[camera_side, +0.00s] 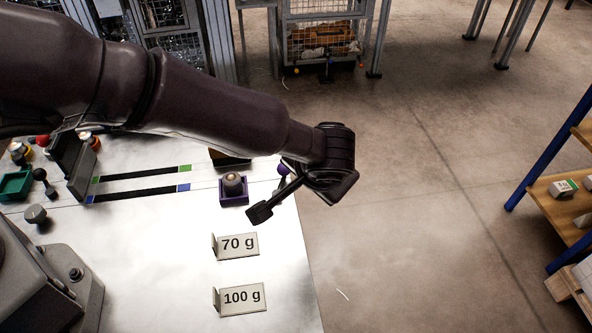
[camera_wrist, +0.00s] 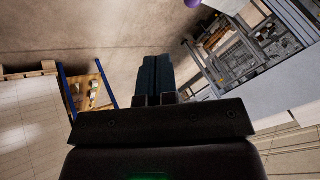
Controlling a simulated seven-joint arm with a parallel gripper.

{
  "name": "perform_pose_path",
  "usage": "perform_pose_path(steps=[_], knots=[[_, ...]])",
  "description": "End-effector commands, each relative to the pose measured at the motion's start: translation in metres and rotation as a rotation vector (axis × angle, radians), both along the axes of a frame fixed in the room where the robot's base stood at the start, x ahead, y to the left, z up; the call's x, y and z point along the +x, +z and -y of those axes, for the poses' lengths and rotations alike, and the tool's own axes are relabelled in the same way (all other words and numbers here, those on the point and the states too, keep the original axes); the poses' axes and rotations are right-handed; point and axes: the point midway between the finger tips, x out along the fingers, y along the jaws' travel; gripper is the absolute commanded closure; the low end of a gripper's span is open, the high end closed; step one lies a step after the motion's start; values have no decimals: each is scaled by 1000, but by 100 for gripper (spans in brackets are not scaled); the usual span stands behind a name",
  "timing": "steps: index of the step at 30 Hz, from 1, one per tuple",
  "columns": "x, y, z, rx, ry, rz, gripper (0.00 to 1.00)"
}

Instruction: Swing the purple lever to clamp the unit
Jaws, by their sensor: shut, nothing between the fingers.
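A purple knob (camera_side: 284,169), which looks like the end of the purple lever, shows at the table's right edge, partly hidden behind my gripper. A small purple knob also shows at the top edge of the wrist view (camera_wrist: 193,3). To its left in the side view, a purple square holder (camera_side: 234,199) has a rounded grey-tan unit (camera_side: 233,182) in it. My gripper (camera_side: 260,211) is shut and empty, its fingers pointing down-left near the table's right edge, right of and in front of the holder. The shut fingers also show in the wrist view (camera_wrist: 157,73). The lever's arm and pivot are hidden.
Signs reading 70 g (camera_side: 238,245) and 100 g (camera_side: 242,298) stand on the table (camera_side: 150,260). Two dark strips (camera_side: 140,185), a green tray (camera_side: 15,186) and several knobs lie left. A wooden shelf (camera_side: 560,190) stands far right, beyond open floor.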

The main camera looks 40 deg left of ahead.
Motion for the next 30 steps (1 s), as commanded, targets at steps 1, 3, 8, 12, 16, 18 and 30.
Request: perform_pose_path(steps=[1,3,8,12,16,18,30], knots=[[1,-2,-1,1,1,-1,100],[3,-7,-3,2,1,-2,100],[14,-29,-13,3,2,-3,100],[27,-55,-24,4,2,-3,100],[39,-78,-34,3,2,-3,100],[45,-87,-40,2,2,-2,100],[50,-91,-74,0,0,-1,100]])
